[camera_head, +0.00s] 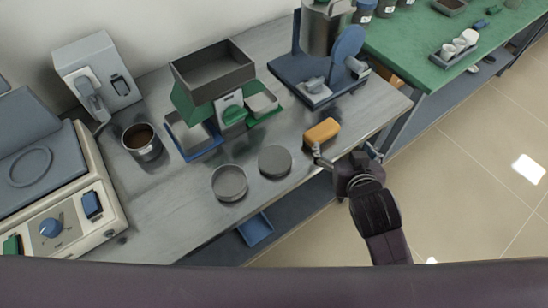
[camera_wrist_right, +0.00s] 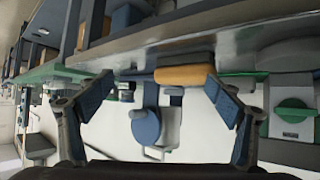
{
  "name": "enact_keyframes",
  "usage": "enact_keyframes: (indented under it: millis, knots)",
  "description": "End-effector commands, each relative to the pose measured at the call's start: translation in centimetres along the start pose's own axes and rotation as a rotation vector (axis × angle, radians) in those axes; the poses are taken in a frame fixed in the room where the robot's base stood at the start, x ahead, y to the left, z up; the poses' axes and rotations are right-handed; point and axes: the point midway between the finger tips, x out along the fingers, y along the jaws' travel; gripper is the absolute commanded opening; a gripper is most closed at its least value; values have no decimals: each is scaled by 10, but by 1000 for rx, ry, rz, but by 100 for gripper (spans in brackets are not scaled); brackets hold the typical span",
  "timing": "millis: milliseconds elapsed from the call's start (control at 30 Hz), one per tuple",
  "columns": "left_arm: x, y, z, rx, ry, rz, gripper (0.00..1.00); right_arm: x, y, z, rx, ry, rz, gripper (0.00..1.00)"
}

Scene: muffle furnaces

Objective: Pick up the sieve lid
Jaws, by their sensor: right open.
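A dark grey flat round disc (camera_head: 275,161), which looks like the sieve lid, lies on the grey bench near its front edge. Just left of it is a round sieve pan (camera_head: 229,183) with a raised light rim. My right gripper (camera_head: 345,157) is open and empty at the bench's front edge, right of the disc and apart from it. In the right wrist view its fingers (camera_wrist_right: 158,82) are spread wide, with an orange block beyond them. I cannot make out the disc in that view. My left gripper is not in view.
The orange block (camera_head: 322,131) lies close to my right gripper's fingertips. Behind stand a dark open box (camera_head: 213,70), a blue stand machine (camera_head: 303,91) and a metal cup (camera_head: 142,143). A beige device (camera_head: 88,218) stands left. Bare bench lies left of the sieve pan.

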Motion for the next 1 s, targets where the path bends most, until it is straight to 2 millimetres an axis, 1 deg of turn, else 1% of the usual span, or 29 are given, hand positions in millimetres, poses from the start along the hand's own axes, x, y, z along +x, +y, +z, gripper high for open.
enact_keyframes:
  millis: [33,67,100,167,267,300,333,367,400,467,500,567,600,667,700,767,800,867,900,967,1000]
  knots:
    - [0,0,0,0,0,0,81,3,-5,-18,6,55,-8,85]
    - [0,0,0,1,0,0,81,4,-8,-29,10,87,-13,85]
    - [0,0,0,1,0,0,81,5,-14,-46,17,139,-22,85]
    - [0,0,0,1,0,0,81,6,-24,-72,26,223,-42,85]
    - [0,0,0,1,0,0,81,0,-49,-130,38,404,-101,85]
    - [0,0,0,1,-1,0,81,-7,-63,-156,41,490,-139,85]
    - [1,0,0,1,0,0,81,-13,-74,-176,40,555,-172,85]
    - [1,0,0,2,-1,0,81,-22,-88,-195,36,622,-211,85]
    - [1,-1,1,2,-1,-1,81,-34,-106,-218,29,707,-267,85]
    - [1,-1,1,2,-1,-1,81,-57,-136,-248,8,828,-363,85]
    - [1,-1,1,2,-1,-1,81,-74,-156,-264,-10,901,-433,85]
    - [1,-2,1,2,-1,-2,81,-100,-188,-281,-49,998,-548,85]
    - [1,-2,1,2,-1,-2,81,-119,-210,-289,-82,1054,-629,85]
    - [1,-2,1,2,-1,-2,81,-146,-242,-293,-142,1123,-759,85]
    - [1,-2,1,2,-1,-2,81,-164,-263,-291,-190,1158,-845,85]
    - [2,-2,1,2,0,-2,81,-188,-293,-282,-273,1192,-982,85]
    - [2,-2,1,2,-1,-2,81,-202,-312,-272,-336,1203,-1070,85]
    - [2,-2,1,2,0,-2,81,-219,-337,-252,-442,1198,-1202,85]
    - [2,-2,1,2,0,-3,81,-228,-352,-235,-519,1180,-1285,85]
    - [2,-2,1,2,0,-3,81,-235,-369,-207,-645,1132,-1402,85]
    - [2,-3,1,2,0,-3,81,-237,-378,-186,-733,1084,-1473,85]
